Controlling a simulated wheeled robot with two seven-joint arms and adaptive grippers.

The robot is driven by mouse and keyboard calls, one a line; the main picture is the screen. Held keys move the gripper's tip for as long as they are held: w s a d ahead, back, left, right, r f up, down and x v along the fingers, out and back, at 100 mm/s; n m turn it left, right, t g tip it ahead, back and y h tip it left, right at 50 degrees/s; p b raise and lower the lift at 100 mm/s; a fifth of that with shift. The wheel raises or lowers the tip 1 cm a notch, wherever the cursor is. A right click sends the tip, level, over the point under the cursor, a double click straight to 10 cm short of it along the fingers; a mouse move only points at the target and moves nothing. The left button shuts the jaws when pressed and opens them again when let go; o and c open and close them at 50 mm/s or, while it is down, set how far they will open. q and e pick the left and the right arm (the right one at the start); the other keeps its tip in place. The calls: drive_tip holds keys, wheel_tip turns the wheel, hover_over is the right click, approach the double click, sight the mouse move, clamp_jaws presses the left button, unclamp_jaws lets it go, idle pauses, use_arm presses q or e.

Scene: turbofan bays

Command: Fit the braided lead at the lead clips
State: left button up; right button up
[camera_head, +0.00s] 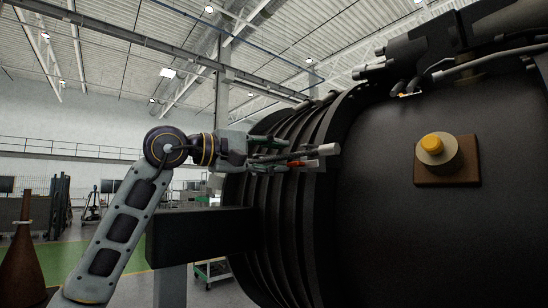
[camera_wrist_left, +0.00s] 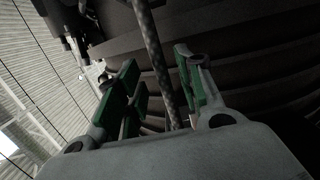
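My left gripper (camera_head: 292,153) reaches in from the left beside the dark ribbed engine casing (camera_head: 300,205). Its green-padded fingers stand apart. In the left wrist view, a dark braided lead (camera_wrist_left: 153,48) runs between the fingers of this gripper (camera_wrist_left: 158,58), with a small gap seen on each side. A light grey cylinder (camera_head: 328,149) and a small red-orange piece (camera_head: 297,164) show at the fingertips in the head view; I cannot tell whether they belong to the lead. I cannot make out the lead clips. My right gripper is out of view.
A yellow-topped round fitting on a brown plate (camera_head: 447,176) sits on the large dark casing at right. Dark pipes and brackets (camera_head: 425,50) run above it. A dark beam (camera_head: 200,236) lies below my left arm. A brown cone (camera_head: 24,262) stands far left.

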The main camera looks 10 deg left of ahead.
use_arm(q)
drive_tip(key=shift+a, duration=0.1)
drive_tip(key=v, duration=1.1)
drive_tip(key=shift+s+a, duration=0.15)
drive_tip(key=shift+s, duration=0.1)
idle(2.4)
